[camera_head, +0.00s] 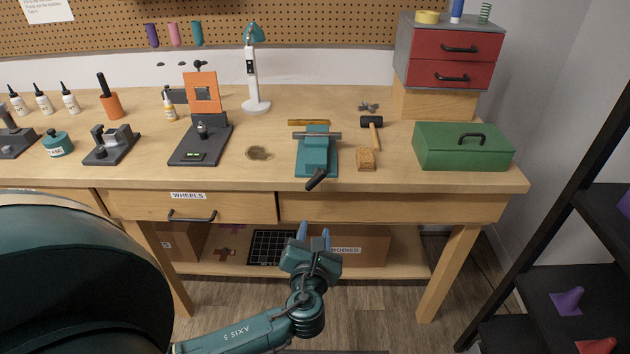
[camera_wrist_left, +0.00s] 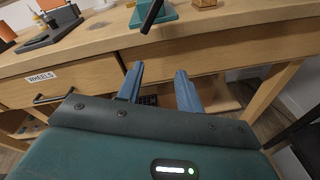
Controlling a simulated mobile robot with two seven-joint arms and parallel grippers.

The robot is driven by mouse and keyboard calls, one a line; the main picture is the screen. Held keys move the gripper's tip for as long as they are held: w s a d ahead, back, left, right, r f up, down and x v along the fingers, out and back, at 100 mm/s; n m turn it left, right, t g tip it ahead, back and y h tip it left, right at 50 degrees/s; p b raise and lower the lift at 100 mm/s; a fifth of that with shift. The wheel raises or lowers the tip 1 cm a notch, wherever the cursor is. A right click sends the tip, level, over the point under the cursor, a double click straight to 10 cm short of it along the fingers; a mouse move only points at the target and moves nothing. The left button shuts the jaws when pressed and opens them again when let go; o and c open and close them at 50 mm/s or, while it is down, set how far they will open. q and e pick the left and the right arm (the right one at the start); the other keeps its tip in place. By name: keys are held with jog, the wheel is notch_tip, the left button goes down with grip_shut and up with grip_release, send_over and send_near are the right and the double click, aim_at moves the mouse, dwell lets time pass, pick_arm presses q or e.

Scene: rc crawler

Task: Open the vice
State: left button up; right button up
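The teal vice (camera_head: 315,152) stands on the workbench near its front edge, right of the middle. A metal bar shows across its top, and its dark handle (camera_head: 317,179) points down over the bench edge. I cannot tell how far apart its jaws are. My left gripper (camera_head: 315,231) is below and in front of the bench top, under the vice, with its two blue fingers apart and nothing between them. In the left wrist view the vice (camera_wrist_left: 158,13) and its handle (camera_wrist_left: 151,16) show at the top, beyond the open fingers (camera_wrist_left: 157,83). My right gripper is not in view.
The wooden bench (camera_head: 390,178) has a drawer marked WHEELS (camera_head: 190,206) and a lower shelf with boxes. A hammer (camera_head: 374,131) and a wooden block (camera_head: 366,159) lie right of the vice. A green toolbox (camera_head: 462,147) stands farther right, and a dark shelf rack (camera_head: 565,200) stands at the right.

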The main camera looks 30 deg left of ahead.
aim_at(316, 183)
pick_arm(q)
jog(key=w+a+r+m, duration=0.1)
jog(key=w+a, duration=0.1)
jog(key=w, duration=0.2)
jog(key=w+a+r+m+y, duration=0.1)
jog(key=w+a, duration=0.2)
jog(key=w, duration=0.1)
jog(key=w+a+r+t, duration=0.1)
jog(key=w+a, duration=0.1)
jog(key=w, duration=0.2)
jog(key=shift+w+a+r+m, duration=0.1)
jog(key=shift+w+a+m, duration=0.15)
jog(key=shift+a+m, duration=0.15)
jog(key=shift+d, duration=0.1)
grip_shut()
